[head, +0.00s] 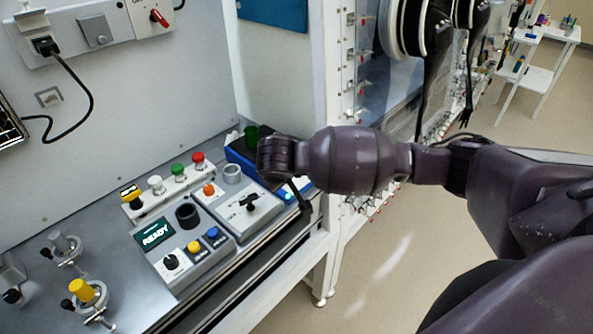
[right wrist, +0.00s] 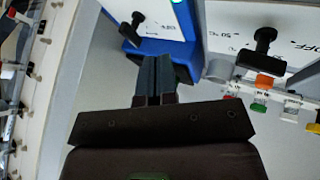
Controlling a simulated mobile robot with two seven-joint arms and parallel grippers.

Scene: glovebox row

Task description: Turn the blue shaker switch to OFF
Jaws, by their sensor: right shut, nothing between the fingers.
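The blue shaker (head: 240,148) stands at the right end of the bench in the head view, largely hidden behind my right arm. In the right wrist view its blue body (right wrist: 182,62) and white face (right wrist: 168,22) show, with a black switch handle (right wrist: 137,24) near the left edge. The switch's setting cannot be read. My right gripper (right wrist: 155,68) is shut and empty, its fingertips just below the handle in that view; contact cannot be told. In the head view the right hand (head: 277,160) is over the shaker. My left gripper is out of view.
Beside the shaker is a grey box (head: 228,222) with a similar black lever (right wrist: 263,42) and "OFF" lettering. A READY panel (head: 155,233), coloured buttons (head: 178,172) and yellow-topped fitting (head: 82,290) fill the bench further left.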

